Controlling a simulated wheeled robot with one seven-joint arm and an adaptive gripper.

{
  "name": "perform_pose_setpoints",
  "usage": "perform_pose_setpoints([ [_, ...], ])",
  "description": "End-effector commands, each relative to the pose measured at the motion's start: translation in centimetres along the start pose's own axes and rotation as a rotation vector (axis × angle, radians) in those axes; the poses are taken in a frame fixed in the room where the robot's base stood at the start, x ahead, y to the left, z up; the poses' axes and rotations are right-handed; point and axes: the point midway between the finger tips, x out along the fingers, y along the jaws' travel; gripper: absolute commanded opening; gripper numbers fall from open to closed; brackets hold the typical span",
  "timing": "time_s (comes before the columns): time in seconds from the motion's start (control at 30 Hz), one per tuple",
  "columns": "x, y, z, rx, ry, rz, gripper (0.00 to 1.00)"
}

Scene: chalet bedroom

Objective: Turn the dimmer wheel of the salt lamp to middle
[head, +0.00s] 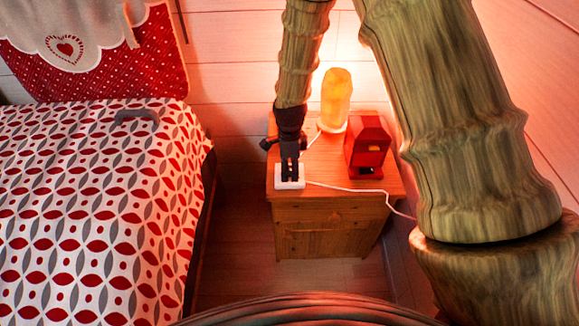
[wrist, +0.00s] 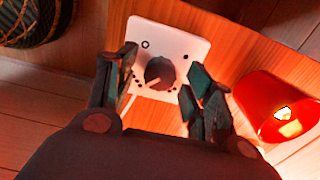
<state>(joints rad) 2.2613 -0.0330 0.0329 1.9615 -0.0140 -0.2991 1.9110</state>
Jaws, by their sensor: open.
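The salt lamp (head: 336,98) glows orange at the back of the wooden nightstand (head: 320,213). Its dimmer is a white plate (head: 291,184) near the nightstand's front left edge. In the wrist view the plate (wrist: 190,46) carries a dark round dimmer wheel (wrist: 160,73) with a light pointer line toward the lower left and printed marks around it. My gripper (wrist: 160,82) is open, with one finger on each side of the wheel. Whether the fingers touch the wheel cannot be told. In the head view my gripper (head: 290,172) hangs over the plate and hides the wheel.
A red box-like object (head: 368,147) stands on the nightstand right of the lamp; it also shows in the wrist view (wrist: 268,104). A white cord (head: 350,189) runs across the top to the right edge. A patterned bed (head: 90,210) stands at left.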

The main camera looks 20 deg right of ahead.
Motion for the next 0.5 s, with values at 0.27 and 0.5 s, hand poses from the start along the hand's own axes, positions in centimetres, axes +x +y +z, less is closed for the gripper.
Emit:
perform_pose_setpoints([
  [0.27, -0.01, 0.00, 0.01, 0.000, 0.000, 0.000, 0.32],
  [0.5, -0.02, 0.01, 0.01, -0.001, 0.000, 0.000, 0.05],
])
